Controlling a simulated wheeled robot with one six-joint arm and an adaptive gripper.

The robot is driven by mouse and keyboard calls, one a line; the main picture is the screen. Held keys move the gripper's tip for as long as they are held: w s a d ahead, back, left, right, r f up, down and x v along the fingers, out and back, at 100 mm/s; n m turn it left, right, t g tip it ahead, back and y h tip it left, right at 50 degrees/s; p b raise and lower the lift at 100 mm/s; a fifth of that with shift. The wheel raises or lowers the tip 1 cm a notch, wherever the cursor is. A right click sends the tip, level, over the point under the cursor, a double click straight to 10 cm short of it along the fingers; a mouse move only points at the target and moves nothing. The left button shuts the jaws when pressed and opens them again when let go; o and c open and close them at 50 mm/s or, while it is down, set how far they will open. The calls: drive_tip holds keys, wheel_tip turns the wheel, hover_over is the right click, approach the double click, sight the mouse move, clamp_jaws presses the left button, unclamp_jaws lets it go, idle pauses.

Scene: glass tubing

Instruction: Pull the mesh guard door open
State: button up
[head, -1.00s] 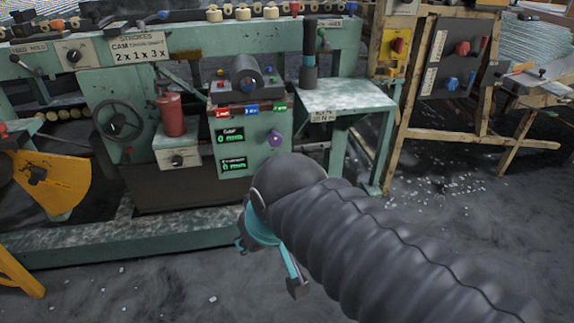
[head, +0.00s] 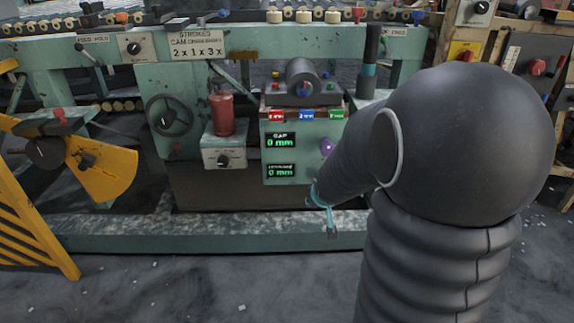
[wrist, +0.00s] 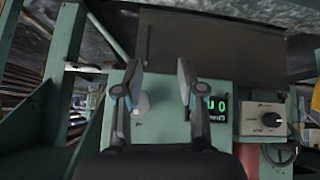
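No mesh door is plain in these views. A yellow barred panel (head: 28,225) stands at the left edge of the head view, cut off by the frame; I cannot tell if it is the guard door. My gripper (wrist: 157,95) is open in the wrist view, with two dark fingers apart and nothing held. It faces the green control panel (head: 291,142), and a pale knob (wrist: 141,104) shows beside the left finger. In the head view the knob is purple (head: 326,146). My gripper (head: 322,204) is partly hidden there behind my arm, low at the panel's right.
The machine's low green base beam (head: 200,232) runs across the front. A red cylinder (head: 222,113), a handwheel (head: 170,116) and a yellow fan-shaped guard (head: 108,170) are left of the panel. Dark floor (head: 200,290) in front is clear apart from small scraps.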

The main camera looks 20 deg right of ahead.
drive_tip(key=w+d+f+t+b, duration=0.1)
drive_tip(key=w+d+f+t, duration=0.4)
drive_tip(key=f, duration=0.3)
drive_tip(key=w+d+f+t+b, duration=0.2)
drive_tip(key=w+d+f+t, duration=0.25)
drive_tip(key=w+f, duration=0.35)
drive_tip(key=shift+t+y, duration=0.3)
drive_tip(key=shift+t, duration=0.25)
drive_tip(key=w, duration=1.2)
drive_tip(key=shift+w+d+f, duration=0.2)
drive_tip(key=shift+w+f, duration=0.1)
drive_tip(key=shift+f, duration=0.1)
clamp_jaws()
